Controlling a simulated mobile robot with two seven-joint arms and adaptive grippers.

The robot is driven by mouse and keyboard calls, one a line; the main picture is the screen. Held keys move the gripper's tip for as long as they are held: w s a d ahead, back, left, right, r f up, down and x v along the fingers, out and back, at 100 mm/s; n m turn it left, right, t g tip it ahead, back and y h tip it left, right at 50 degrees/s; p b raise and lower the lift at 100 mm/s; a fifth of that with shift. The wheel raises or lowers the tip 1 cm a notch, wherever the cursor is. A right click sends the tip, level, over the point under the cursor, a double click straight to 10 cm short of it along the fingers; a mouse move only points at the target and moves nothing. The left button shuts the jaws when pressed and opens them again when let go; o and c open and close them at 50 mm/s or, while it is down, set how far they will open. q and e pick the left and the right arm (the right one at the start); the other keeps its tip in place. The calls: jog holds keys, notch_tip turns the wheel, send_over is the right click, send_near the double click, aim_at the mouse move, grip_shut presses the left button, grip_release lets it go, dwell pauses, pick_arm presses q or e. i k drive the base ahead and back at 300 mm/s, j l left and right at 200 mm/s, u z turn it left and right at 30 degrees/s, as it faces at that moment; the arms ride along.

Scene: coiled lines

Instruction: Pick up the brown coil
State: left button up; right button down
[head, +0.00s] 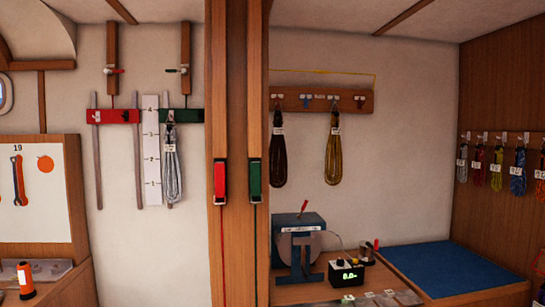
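Two coils hang from a wooden peg rail (305,101) on the back wall, right of the wooden post. The left one is a very dark brown coil (278,160) with a white tag near its top. The right one is a golden-brown or olive coil (333,160), also tagged. I cannot tell for sure which of them counts as the brown coil. Both hang free against the wall. Neither of my grippers shows in the head view.
A wooden post (237,60) stands left of the coils. A grey coil (171,170) hangs left; several coloured coils hang on the right wall.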

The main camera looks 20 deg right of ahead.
aim_at(277, 144)
jog(key=l+u, duration=0.35)
jog(key=l, duration=1.15)
jog(key=i, duration=0.05)
